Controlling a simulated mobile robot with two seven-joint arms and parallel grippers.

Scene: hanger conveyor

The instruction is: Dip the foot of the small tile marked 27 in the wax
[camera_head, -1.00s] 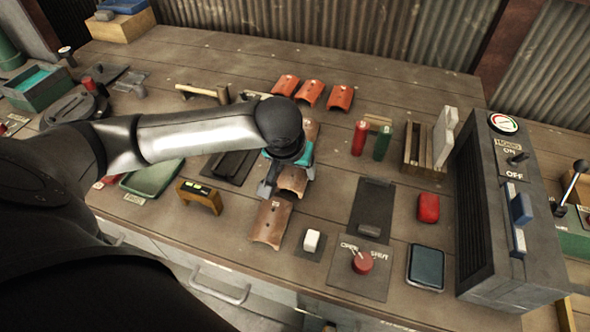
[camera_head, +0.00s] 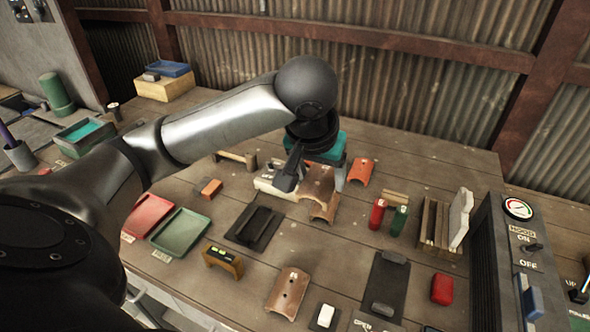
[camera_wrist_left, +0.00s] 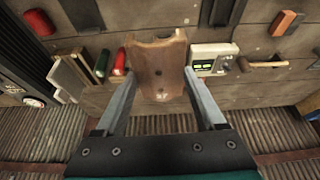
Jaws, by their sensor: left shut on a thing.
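My left gripper (camera_head: 315,180) is shut on a brown curved tile (camera_head: 319,184) above the back middle of the bench. In the left wrist view the fingers (camera_wrist_left: 160,88) pinch the tile (camera_wrist_left: 158,60) at its two sides; small dark digits near its lower edge look like 27. A second brown tile edge (camera_head: 325,208) shows just below the held tile; whether they touch I cannot tell. Another brown curved tile (camera_head: 288,292) lies on the bench at the front. I cannot tell which vessel holds the wax. My right gripper is not in view.
A pale device with a green display (camera_wrist_left: 213,57) stands close beside the held tile. An orange tile (camera_head: 361,171), a red cylinder (camera_head: 378,213) and a green cylinder (camera_head: 399,220) are to the right. Red (camera_head: 148,214) and green (camera_head: 181,232) trays lie left.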

